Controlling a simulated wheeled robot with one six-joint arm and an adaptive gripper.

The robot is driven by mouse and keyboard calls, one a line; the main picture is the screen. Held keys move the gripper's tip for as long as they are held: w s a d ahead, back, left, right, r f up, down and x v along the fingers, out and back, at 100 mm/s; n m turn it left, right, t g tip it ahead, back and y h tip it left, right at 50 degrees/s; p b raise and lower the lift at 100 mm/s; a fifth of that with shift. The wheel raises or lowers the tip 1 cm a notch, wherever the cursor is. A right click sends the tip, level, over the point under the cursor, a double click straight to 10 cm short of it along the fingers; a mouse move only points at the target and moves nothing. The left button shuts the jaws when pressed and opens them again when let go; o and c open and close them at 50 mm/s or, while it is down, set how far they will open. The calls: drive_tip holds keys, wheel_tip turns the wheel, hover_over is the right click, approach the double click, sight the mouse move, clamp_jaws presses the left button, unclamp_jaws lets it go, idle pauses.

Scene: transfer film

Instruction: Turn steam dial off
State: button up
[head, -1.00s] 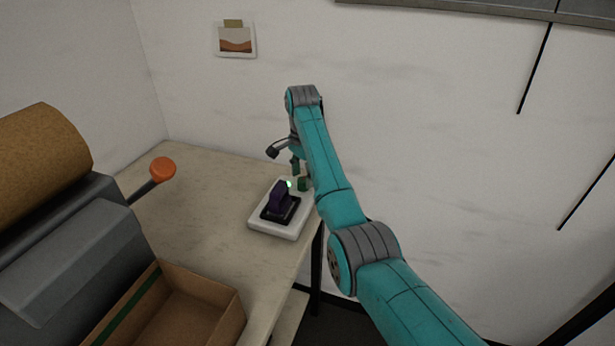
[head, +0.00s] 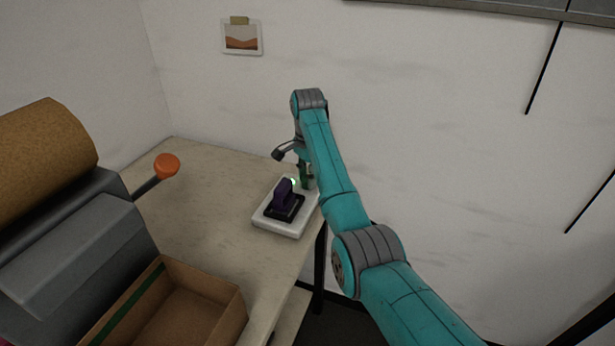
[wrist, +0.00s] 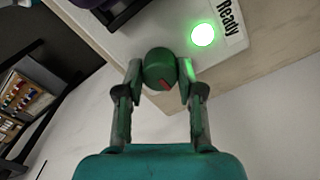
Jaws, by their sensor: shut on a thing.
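The steam dial (wrist: 160,70) is a small round green knob with a red mark on its face, seen in the wrist view. It sits on a white panel (wrist: 130,38) beside a lit green lamp (wrist: 203,35) and the word "Ready". My gripper (wrist: 160,72) has a finger on each side of the dial and is shut on it. In the head view my gripper (head: 306,175) reaches down to the right back corner of the white panel (head: 272,226). There the dial is mostly hidden by my fingers.
A grey machine (head: 75,250) with an orange-knobbed lever (head: 166,166) and an open cardboard box (head: 195,290) stand at the left. The table (head: 200,190) is bare between; its right edge is close by.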

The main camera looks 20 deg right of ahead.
drive_tip(key=n, duration=0.4)
drive_tip(key=shift+n, duration=0.4)
drive_tip(key=n, duration=0.4)
drive_tip(key=shift+n, duration=0.3)
drive_tip(key=n, duration=0.4)
drive_tip(key=shift+n, duration=2.1)
drive_tip(key=o, duration=1.2)
drive_tip(key=shift+c, duration=0.2)
